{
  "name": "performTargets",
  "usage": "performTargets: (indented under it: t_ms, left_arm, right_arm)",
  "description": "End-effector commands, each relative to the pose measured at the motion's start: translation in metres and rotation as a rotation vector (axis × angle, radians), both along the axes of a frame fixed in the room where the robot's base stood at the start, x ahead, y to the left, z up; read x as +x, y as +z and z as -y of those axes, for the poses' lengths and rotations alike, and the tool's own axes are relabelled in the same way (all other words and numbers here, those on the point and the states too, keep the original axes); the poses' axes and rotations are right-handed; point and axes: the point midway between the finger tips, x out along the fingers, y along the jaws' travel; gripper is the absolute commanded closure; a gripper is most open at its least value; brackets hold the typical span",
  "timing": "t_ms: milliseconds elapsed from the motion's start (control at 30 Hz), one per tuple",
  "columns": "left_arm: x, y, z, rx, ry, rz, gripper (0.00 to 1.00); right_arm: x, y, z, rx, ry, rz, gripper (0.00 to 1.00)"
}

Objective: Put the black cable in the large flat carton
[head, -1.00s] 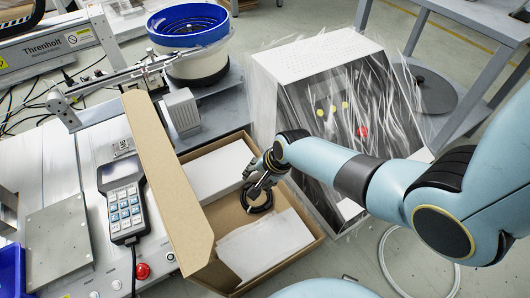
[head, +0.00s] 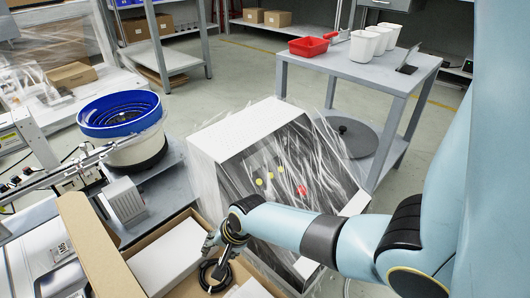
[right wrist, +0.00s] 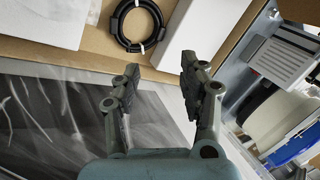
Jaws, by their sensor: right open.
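The black cable (head: 214,274) is a coiled ring tied with light bands. It lies inside the large flat carton (head: 88,240), in the gap between two white boxes; it also shows in the right wrist view (right wrist: 138,25), resting on the brown carton floor. My right gripper (head: 212,246) is just above the carton near the cable. In the right wrist view its fingers (right wrist: 158,80) are spread apart with nothing between them, and the coil lies apart from them, beyond the tips. My left gripper is in neither view.
White boxes (head: 168,258) fill parts of the carton. A plastic-wrapped cabinet (head: 240,135) stands right behind it, under my right arm. A blue-rimmed bowl feeder (head: 120,125) is at the left. A grey table (head: 355,70) with a red bin (head: 308,46) and white cups stands at the back.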

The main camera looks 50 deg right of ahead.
Motion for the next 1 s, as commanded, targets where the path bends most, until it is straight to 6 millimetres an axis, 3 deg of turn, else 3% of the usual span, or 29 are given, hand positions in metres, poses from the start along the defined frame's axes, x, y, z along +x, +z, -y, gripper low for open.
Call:
performTargets:
  t_ms: [167, 300, 500, 600, 700, 1000]
  left_arm:
    - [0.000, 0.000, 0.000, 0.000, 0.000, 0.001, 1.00]
    - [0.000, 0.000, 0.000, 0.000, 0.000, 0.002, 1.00]
    - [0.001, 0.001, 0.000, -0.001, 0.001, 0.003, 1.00]
    - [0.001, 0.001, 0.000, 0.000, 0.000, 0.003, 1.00]
    - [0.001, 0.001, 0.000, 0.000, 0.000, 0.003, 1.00]
    - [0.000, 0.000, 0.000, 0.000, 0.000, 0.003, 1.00]
  right_arm:
    - [-0.063, 0.016, 0.002, -0.151, 0.210, 0.084, 0.57]
    - [-0.123, 0.062, 0.004, -0.349, 0.465, 0.193, 0.57]
    - [-0.182, 0.146, 0.002, -0.608, 0.765, 0.315, 0.57]
    - [-0.196, 0.178, 0.001, -0.695, 0.857, 0.350, 0.57]
    - [-0.202, 0.196, 0.000, -0.745, 0.907, 0.370, 0.57]
    - [-0.203, 0.203, 0.000, -0.763, 0.924, 0.377, 0.57]
